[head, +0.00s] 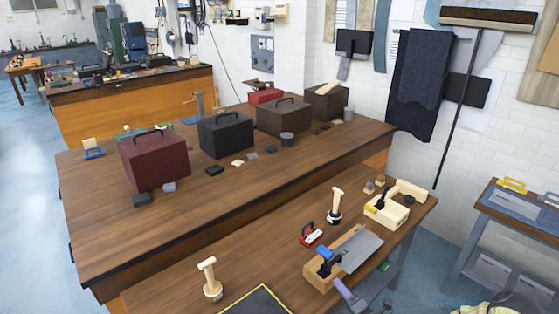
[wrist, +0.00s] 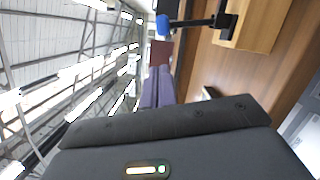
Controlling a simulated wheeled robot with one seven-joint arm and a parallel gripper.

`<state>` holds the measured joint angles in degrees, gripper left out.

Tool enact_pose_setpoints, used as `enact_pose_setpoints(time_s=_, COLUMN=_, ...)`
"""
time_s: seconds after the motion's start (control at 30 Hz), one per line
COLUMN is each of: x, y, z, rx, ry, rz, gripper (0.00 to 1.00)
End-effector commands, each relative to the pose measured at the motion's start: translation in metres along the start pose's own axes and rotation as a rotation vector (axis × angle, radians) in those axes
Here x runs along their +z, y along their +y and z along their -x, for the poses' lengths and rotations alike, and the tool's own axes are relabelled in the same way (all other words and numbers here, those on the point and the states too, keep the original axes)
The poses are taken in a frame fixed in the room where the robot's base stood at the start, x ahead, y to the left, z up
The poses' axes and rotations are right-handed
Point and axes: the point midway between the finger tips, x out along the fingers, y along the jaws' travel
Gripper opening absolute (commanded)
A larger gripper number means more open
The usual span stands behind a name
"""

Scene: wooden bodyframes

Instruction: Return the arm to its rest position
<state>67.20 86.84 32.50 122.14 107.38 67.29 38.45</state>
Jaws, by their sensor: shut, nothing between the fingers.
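My gripper (wrist: 158,72) shows in the wrist view as two purple fingers side by side, reaching out past the dark grey hand. The fingers are shut with nothing held. In the head view the purple fingers of my gripper (head: 341,286) show at the bottom, near the front workbench's edge and just in front of the open wooden box. The rest of my arm is mostly out of the head view.
Wooden-handled stamps (head: 335,205), a red tool (head: 311,235) and a wooden block tool (head: 388,212) stand on the front workbench (head: 255,262). Several toolboxes (head: 226,137) stand behind. Floor (head: 30,220) is clear at left.

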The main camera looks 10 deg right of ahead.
Motion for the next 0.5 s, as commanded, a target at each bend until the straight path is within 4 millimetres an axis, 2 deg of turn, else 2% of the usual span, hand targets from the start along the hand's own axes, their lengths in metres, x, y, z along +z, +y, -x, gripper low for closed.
enact_pose_setpoints(time_s=0.13, x=-0.02, y=0.02, z=-0.006, rx=0.034, ry=0.137, rz=0.106, gripper=0.0)
enact_pose_setpoints(time_s=0.27, x=-0.056, y=0.049, z=-0.007, rx=0.099, ry=0.365, rz=0.285, gripper=0.0)
enact_pose_setpoints(time_s=0.5, x=-0.119, y=0.093, z=0.016, rx=0.269, ry=0.814, rz=0.673, gripper=0.0)
